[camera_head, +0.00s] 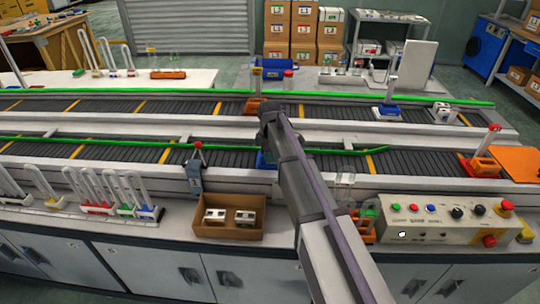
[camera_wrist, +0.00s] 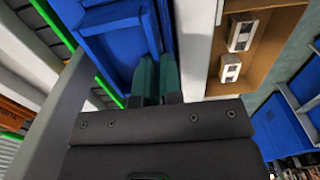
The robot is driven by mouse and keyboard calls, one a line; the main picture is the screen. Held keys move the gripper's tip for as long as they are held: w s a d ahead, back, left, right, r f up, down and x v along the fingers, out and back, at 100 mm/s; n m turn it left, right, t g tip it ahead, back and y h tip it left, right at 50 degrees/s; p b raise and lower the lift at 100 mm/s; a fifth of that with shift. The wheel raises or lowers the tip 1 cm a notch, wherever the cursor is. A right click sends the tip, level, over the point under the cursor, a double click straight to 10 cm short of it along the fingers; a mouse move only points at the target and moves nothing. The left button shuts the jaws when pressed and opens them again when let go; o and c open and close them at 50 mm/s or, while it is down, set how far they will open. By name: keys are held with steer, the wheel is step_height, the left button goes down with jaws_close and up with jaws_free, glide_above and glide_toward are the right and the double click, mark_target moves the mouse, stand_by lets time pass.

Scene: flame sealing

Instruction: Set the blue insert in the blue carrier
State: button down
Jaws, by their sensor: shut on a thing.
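My gripper (camera_head: 266,118) is at the end of my arm over the near conveyor. In the wrist view its teal fingertips (camera_wrist: 158,78) are close together, against a blue part that I take to be the blue insert (camera_wrist: 168,25). A larger blue body with a raised rim, apparently the blue carrier (camera_wrist: 112,45), fills the view beside it. In the head view a small patch of the carrier (camera_head: 264,160) shows on the near conveyor, mostly hidden by my arm. I cannot tell where the insert ends and the carrier begins, or whether the insert is seated.
A red-topped post (camera_head: 197,165) stands left of my arm. A control panel (camera_head: 440,219) and an orange carrier (camera_head: 483,160) are at right. The near belt's left stretch is clear.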

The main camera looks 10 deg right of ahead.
steer(key=c, duration=1.2)
jaws_free()
step_height(320, 180, up, 10)
steer(key=p, duration=1)
